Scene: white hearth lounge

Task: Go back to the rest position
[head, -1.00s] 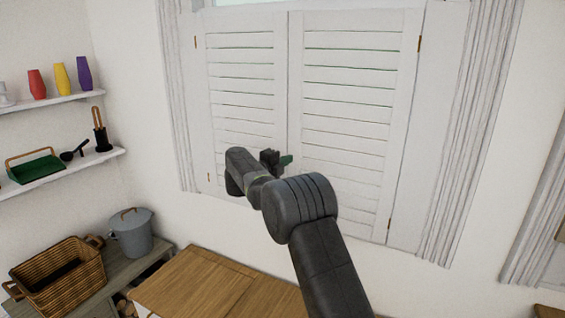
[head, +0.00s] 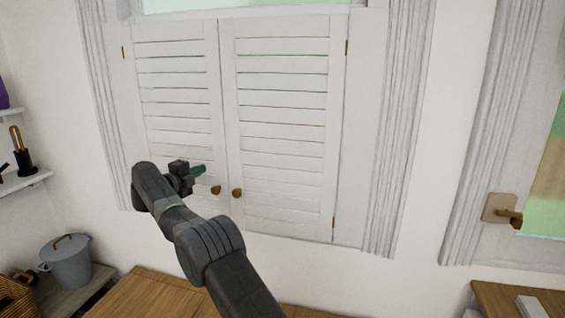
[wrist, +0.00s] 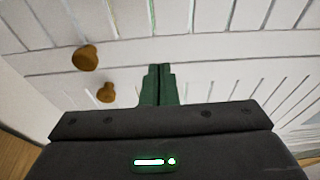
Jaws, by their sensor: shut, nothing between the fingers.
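My gripper (head: 199,170) is at the left of the arm in the head view, in front of the left shutter (head: 175,110). In the wrist view its green fingers (wrist: 159,84) are together with nothing between them. Two brown knobs, a left one (head: 216,190) and a right one (head: 237,193), sit near the meeting edges of the left shutter and the right shutter (head: 280,120). Both shutters look closed. In the wrist view the knobs (wrist: 86,58) are left of the fingers and apart from them.
A wooden table top (head: 150,296) lies below the window. A grey lidded pot (head: 67,263) stands on a low bench at the left, with a wicker basket (head: 14,300) beside it. A door handle (head: 508,215) shows at the right. The air around my arm looks clear.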

